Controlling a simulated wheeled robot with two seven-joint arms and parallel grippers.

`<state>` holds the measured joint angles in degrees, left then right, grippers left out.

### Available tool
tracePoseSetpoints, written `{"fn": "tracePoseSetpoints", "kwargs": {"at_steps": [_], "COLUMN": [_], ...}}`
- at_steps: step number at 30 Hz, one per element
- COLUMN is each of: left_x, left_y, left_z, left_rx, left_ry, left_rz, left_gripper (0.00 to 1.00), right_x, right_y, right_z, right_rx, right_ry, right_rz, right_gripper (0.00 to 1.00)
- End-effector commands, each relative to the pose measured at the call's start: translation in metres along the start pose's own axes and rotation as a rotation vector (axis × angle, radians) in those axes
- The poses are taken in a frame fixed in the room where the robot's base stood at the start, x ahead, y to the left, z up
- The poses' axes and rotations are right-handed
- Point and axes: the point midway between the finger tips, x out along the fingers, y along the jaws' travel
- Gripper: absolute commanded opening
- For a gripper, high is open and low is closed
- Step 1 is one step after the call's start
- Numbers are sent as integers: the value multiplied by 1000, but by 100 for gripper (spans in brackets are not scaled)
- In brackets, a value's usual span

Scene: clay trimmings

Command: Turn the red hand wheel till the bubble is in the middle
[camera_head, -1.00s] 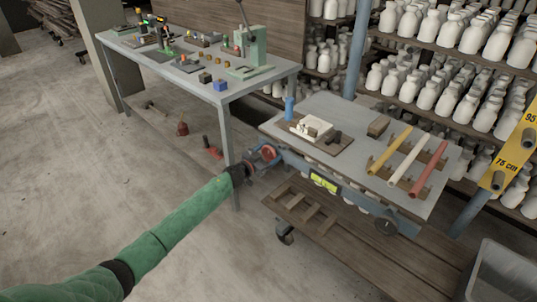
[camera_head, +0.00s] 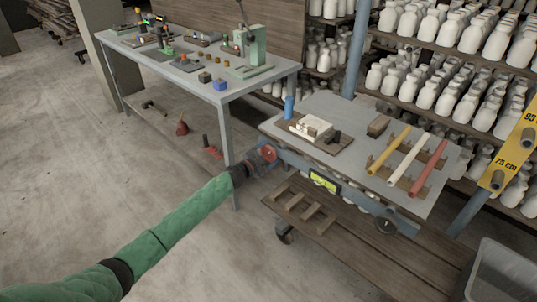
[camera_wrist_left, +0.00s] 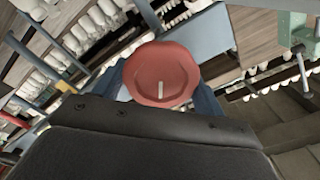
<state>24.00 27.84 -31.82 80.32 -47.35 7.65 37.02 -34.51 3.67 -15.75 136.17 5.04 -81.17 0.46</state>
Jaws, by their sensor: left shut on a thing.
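The red hand wheel (camera_head: 268,153) sits at the left end of the blue bar along the cart's front edge. In the left wrist view the red wheel (camera_wrist_left: 160,75) faces the camera, with a pale mark low on its face. My left gripper (camera_head: 264,157) is shut on the wheel; its fingertips are mostly hidden. The yellow-green level vial (camera_head: 324,182) is on the bar to the right of the wheel. Its bubble is too small to place surely. My right gripper is not in view.
A dark round knob (camera_head: 385,226) is at the bar's right end. A workbench (camera_head: 215,92) stands behind left. Open floor lies left.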

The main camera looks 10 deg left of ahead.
Motion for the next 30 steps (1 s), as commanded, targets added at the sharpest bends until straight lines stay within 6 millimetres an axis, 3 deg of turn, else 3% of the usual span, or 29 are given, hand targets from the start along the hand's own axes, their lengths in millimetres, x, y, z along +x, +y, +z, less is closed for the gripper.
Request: {"fn": "tracePoseSetpoints", "kwargs": {"at_steps": [21, 30], "left_x": [-1, 0], "left_y": [6, 7], "left_z": [3, 4], "left_rx": [679, 930], "left_ry": [0, 0], "left_rz": [3, 2], "left_gripper": [49, 49], "right_x": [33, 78], "right_y": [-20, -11], "right_z": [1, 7], "right_rx": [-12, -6], "right_ry": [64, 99], "right_rz": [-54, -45], "right_gripper": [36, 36]}}
